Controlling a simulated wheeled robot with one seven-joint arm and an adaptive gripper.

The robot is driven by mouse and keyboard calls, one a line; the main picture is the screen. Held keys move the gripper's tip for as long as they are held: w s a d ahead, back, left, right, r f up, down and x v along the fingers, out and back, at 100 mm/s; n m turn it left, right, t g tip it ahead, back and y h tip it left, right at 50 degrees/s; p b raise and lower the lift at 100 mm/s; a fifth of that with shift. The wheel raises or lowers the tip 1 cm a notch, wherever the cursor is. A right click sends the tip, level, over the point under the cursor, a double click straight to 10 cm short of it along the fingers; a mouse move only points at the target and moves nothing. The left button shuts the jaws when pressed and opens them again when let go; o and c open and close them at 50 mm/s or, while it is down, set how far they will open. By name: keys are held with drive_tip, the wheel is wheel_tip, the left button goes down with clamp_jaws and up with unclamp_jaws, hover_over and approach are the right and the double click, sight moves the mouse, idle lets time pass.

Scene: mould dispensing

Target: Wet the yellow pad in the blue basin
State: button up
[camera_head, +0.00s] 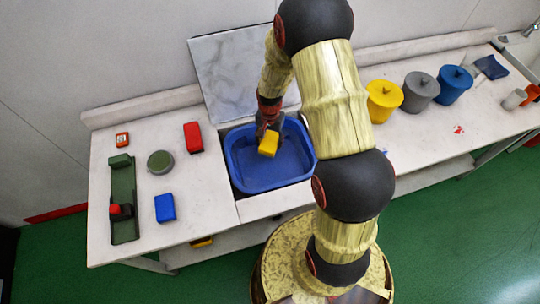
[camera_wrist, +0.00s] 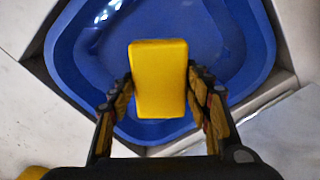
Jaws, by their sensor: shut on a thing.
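The yellow pad (camera_head: 269,144) is held in my gripper (camera_head: 266,131), over the inside of the blue basin (camera_head: 240,177). In the wrist view the yellow pad (camera_wrist: 159,80) sits between the two fingers of my gripper (camera_wrist: 160,100), which are shut on its sides. The blue basin (camera_wrist: 262,62) surrounds the pad in that view. I cannot tell whether the pad touches the basin's floor or any water. Part of the basin's right side is hidden behind my arm in the head view.
A red block (camera_head: 193,137), a blue block (camera_head: 165,208), a round grey-green item (camera_head: 160,162) and a green tray (camera_head: 124,190) lie left of the basin. A yellow pot (camera_head: 383,102), a grey pot (camera_head: 419,92) and a blue pot (camera_head: 454,86) stand to the right. A marbled panel (camera_head: 232,73) stands behind.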

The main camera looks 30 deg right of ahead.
sight(270, 142)
drive_tip(key=shift+r, duration=0.15)
idle(0.4)
drive_tip(key=shift+r+p, duration=1.35)
drive_tip(key=shift+r, duration=0.6)
drive_tip(key=shift+s+n, duration=0.2)
drive_tip(key=shift+n, duration=0.6)
drive_tip(key=shift+r+n, duration=0.15)
drive_tip(key=shift+n, duration=0.55)
drive_tip(key=w+a+f+n+b, duration=0.4)
drive_tip(key=a+f+n+b, duration=0.2)
drive_tip(key=a+b, duration=0.4)
drive_tip(key=shift+w+f+n+b, duration=0.25)
drive_tip(key=shift+f+b, duration=0.25)
drive_tip(key=shift+b, duration=0.4)
